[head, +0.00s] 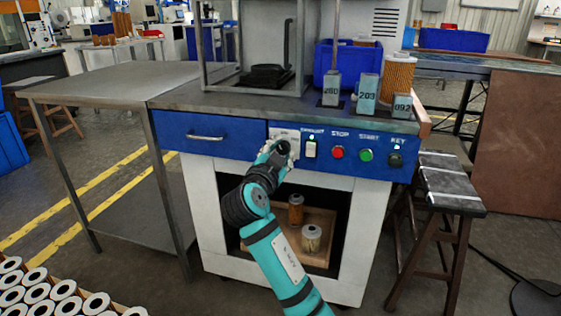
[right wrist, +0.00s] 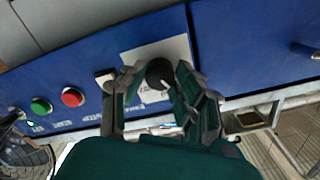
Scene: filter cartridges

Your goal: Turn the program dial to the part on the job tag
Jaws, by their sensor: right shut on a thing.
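The program dial (right wrist: 158,73) is a round black knob on a white label plate (right wrist: 143,52) in the right wrist view. A small pale mark shows on its lower edge. My right gripper (right wrist: 157,80) has its fingers on either side of the dial, shut on it. In the head view the right gripper (head: 278,151) is at the blue panel, hiding the dial below the plate (head: 285,134). The plate's print is too small to read. No job tag can be made out. My left gripper is not in view.
Right of the dial are a white switch (head: 311,149), a red stop button (head: 338,152), a green start button (head: 366,155) and a key switch (head: 395,159). Numbered blocks (head: 367,92), a blue bin (head: 336,60) and a filter cartridge (head: 398,77) stand on the bench. A drawer (head: 206,136) is left.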

